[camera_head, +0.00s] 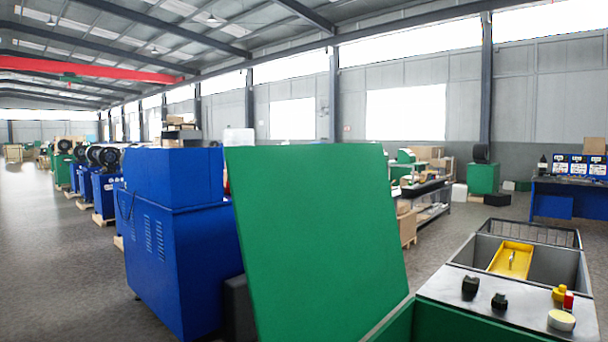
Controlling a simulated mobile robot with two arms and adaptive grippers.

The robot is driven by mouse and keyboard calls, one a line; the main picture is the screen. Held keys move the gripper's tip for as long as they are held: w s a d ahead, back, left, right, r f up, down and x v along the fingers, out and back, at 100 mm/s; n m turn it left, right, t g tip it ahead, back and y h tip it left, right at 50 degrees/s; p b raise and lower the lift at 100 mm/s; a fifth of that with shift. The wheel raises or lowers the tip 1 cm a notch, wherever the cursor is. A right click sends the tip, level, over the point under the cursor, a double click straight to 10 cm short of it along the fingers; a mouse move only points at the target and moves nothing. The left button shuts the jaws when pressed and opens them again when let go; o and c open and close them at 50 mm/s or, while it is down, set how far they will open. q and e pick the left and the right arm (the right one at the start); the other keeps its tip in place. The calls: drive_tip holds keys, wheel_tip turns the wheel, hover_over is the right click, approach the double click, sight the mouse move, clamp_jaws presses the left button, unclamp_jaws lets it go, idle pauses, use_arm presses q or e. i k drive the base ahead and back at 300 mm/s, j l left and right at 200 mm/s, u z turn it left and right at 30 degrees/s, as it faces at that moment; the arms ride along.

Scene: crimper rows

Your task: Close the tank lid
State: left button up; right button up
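The tank lid (315,235) is a large flat green panel that stands raised and slightly tilted in the middle of the head view. Its lower end reaches the bottom edge of the view, beside the green tank body (455,325). The tank's opening is mostly hidden below the view. Neither of my grippers shows in the head view.
A blue machine cabinet (185,250) stands left of the lid. At the right is a metal worktop (490,298) with small dark parts and a yellow tray (511,259) behind it. Open floor (60,280) lies at the far left.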

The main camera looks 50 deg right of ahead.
sight(317, 225)
drive_tip(key=i+z, duration=0.4)
drive_tip(key=i+j+z, duration=0.2)
drive_tip(key=i+z, duration=0.2)
drive_tip(key=i+j+z, duration=0.25)
drive_tip(key=z, duration=0.2)
drive_tip(key=i+j+z, duration=0.65)
drive_tip(key=z, duration=0.2)
drive_tip(key=i+j+z, duration=0.25)
drive_tip(key=z, duration=0.2)
drive_tip(key=i+j+z, duration=0.15)
drive_tip(key=j+z, duration=0.75)
drive_tip(key=i+j, duration=0.05)
drive_tip(key=j, duration=0.05)
